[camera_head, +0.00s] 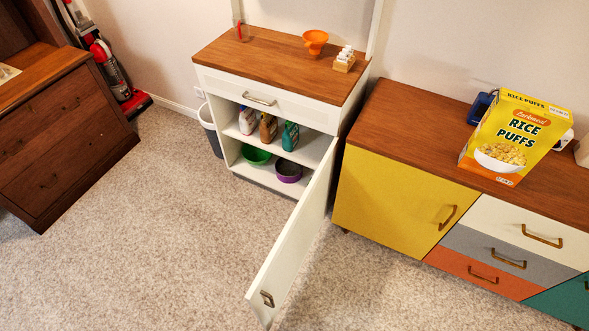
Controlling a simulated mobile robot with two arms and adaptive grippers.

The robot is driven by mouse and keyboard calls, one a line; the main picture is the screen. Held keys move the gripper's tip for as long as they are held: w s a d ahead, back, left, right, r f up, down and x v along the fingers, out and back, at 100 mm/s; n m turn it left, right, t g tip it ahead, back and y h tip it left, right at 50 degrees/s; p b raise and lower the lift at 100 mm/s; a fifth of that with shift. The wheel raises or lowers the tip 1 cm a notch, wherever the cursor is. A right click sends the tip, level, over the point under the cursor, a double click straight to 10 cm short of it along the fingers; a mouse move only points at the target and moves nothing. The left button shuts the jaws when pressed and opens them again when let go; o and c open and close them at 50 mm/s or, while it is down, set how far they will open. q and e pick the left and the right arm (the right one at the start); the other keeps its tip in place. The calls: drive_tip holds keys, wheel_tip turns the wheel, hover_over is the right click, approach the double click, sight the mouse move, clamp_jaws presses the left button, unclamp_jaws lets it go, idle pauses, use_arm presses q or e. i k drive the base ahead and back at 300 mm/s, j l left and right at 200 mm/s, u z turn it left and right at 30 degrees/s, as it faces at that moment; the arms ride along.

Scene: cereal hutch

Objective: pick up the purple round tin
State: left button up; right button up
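The purple round tin (288,171) sits on the lower shelf inside the white hutch (318,114), on the right side of the opening. It looks like a short, round purple container with a dark inside. A green round bowl (257,155) stands to its left on the same shelf. Neither of my grippers shows in the head view.
An orange bowl (315,40) and a small wooden holder (345,60) are on the hutch top. A yellow cereal box (515,137) stands on the right cabinet (400,115). The carpet (180,240) left of the door is clear.

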sight(288, 172)
drive_tip(key=i+j+z, duration=0.2)
drive_tip(key=j+z, duration=0.25)
drive_tip(key=j, duration=0.4)
drive_tip(key=j+z, duration=0.5)
drive_tip(key=j, duration=0.35)
drive_tip(key=j+z, duration=0.45)
drive_tip(key=j, duration=0.5)
